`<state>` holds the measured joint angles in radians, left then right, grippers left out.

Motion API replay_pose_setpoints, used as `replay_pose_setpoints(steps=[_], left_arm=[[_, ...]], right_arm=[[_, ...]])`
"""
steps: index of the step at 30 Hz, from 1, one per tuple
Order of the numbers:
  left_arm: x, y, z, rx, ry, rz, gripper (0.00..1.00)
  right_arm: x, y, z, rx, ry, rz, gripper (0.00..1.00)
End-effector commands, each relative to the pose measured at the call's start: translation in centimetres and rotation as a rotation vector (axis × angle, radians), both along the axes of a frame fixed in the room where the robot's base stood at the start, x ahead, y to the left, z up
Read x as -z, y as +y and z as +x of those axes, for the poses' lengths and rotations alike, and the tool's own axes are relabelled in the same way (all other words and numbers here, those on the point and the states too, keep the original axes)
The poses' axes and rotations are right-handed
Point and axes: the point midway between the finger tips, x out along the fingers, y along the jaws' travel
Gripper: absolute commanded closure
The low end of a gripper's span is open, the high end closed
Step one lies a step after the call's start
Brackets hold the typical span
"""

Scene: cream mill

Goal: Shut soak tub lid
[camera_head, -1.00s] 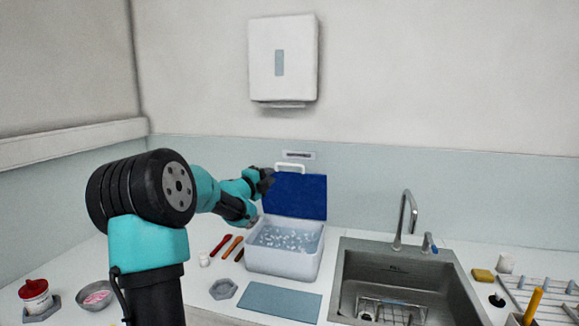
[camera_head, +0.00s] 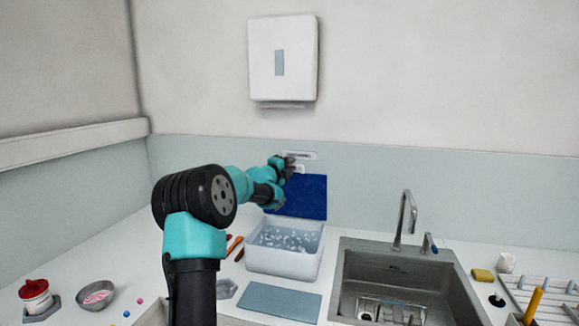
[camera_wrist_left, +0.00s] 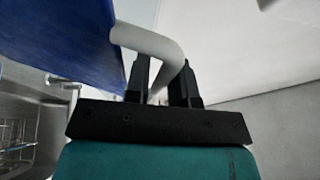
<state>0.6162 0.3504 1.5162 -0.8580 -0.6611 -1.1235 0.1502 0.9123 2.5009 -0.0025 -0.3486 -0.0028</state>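The soak tub (camera_head: 283,262) is a white rectangular box with pale, bubbly liquid inside. Its blue lid (camera_head: 305,197) stands upright at the tub's back edge, so the tub is open. A white handle (camera_head: 300,169) sits at the lid's top edge. My left gripper (camera_head: 289,166) is at this handle. In the left wrist view, the blue lid (camera_wrist_left: 65,40) is at the left, and the curved white handle (camera_wrist_left: 150,43) runs down between the fingers of my left gripper (camera_wrist_left: 160,82). The fingers look closed around it with little gap. My right gripper is out of view.
A sink (camera_head: 400,285) with a tap (camera_head: 404,220) is right of the tub. A blue-grey mat (camera_head: 280,302) lies in front. A red-lidded jar (camera_head: 36,297) and a metal bowl (camera_head: 96,294) stand at the left. A paper dispenser (camera_head: 283,60) hangs above.

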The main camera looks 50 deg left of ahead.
Motion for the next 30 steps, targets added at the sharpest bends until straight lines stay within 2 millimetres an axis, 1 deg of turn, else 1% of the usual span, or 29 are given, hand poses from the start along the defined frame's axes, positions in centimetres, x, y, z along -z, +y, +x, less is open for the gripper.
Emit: replay_pose_setpoints(steps=[3,4,9,11,23,30], left_arm=[[0.00,0.00,-0.02,0.000,0.000,0.000,0.77],[0.00,-0.01,-0.03,0.000,0.000,0.000,0.79],[0.01,-0.01,-0.04,0.000,0.000,0.000,0.95],[0.01,-0.01,-0.05,0.000,0.000,0.000,1.00],[0.02,-0.03,-0.05,0.000,0.000,0.001,1.00],[0.29,-0.91,0.02,0.009,-0.019,0.012,1.00]], right_arm=[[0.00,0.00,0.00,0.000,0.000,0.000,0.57],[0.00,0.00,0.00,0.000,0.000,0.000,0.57],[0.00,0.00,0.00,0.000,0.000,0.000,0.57],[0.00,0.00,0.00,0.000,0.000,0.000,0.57],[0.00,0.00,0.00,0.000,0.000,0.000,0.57],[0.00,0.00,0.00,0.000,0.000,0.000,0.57]])
